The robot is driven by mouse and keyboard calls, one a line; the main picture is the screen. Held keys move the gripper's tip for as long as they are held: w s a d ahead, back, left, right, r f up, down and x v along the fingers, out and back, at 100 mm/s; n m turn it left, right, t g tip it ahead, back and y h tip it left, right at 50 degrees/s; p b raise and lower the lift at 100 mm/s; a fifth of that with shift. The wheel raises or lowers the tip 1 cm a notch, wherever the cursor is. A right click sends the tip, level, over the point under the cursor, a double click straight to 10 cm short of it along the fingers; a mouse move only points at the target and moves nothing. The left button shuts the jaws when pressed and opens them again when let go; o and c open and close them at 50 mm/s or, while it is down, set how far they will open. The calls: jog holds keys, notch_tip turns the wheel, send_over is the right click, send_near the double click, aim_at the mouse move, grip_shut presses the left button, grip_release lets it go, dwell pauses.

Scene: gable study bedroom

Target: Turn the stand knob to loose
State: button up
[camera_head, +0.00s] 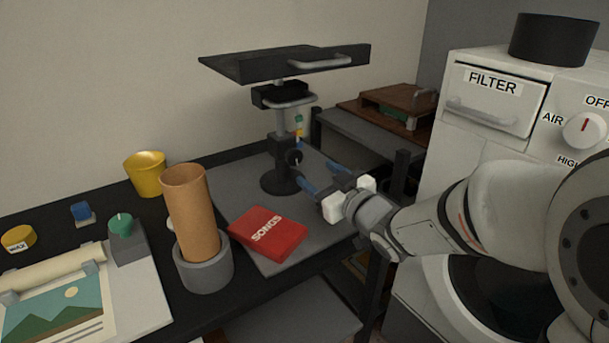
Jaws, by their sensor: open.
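The black stand (280,183) stands on a grey mat on the dark table, with a round base, a post and a flat top plate with a handle. Its dark knob (294,157) sits low on the post, facing my arm. A small green and yellow marking (299,126) shows just above the knob; I cannot read it or tell the knob's setting. My gripper (314,170) reaches in from the right, its blue-tipped fingers apart and empty. The fingertips point at the knob from just right of it and seem not to touch it.
A red SONGS book (268,233) lies on the grey mat (230,196) below my gripper. A tan cylinder (187,205) in a grey holder and a yellow cup (147,172) stand left. A white FILTER cabinet (465,150) stands right.

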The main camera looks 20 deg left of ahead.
aim_at(296, 159)
jog(key=x, duration=0.7)
jog(key=shift+w+a+b, duration=0.1)
jog(key=shift+a+b, duration=0.25)
jog(key=shift+c, duration=0.3)
jog(key=c, duration=0.9)
